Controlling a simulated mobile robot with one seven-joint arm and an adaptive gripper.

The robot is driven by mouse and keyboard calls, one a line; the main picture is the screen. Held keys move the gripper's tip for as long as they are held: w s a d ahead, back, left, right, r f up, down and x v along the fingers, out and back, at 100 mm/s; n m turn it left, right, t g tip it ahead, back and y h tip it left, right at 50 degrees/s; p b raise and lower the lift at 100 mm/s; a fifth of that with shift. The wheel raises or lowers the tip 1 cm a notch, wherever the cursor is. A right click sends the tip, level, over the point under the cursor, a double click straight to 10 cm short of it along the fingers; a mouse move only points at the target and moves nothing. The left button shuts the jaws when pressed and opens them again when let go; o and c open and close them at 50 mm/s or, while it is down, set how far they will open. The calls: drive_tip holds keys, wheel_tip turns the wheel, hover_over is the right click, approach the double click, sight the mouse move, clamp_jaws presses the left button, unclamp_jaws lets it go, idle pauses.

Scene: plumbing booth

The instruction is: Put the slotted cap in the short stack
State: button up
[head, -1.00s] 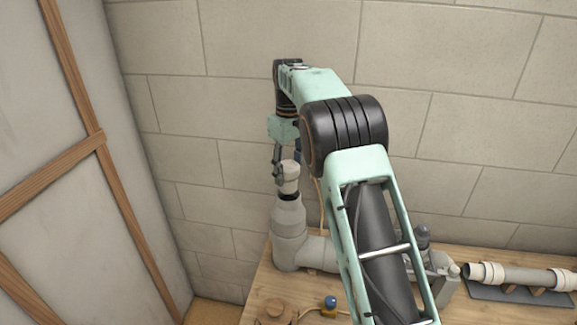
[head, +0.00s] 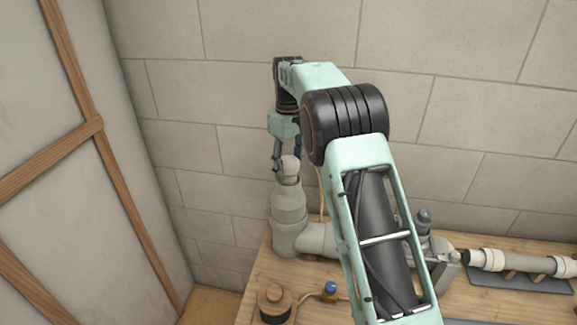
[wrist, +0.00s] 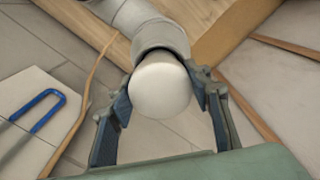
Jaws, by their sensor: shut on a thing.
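The slotted cap (head: 290,166) is pale and rounded; its slots do not show. It sits at the top of the short stack (head: 290,205), a grey upright pipe on an elbow at the bench's left end. No gap shows between them in the head view, but I cannot tell how deep the cap sits. In the wrist view, the cap (wrist: 160,91) covers the mouth of the stack (wrist: 160,38). My gripper (wrist: 164,88) is shut on the cap, one finger on each side. In the head view, my gripper (head: 286,160) comes down from above.
The wooden bench (head: 256,290) holds a round wooden-topped piece (head: 275,303) and a blue-knobbed fitting (head: 331,290) in front. A pipe (head: 525,266) lies on a dark stand at right. The block wall (head: 440,60) is close behind. A blue U-shaped thing (wrist: 42,104) shows at left in the wrist view.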

drive_tip(key=shift+f, duration=0.45)
idle(0.5)
drive_tip(key=o, duration=1.3)
wheel_tip(320, 180, up, 12)
drive_tip(key=shift+r, duration=0.1)
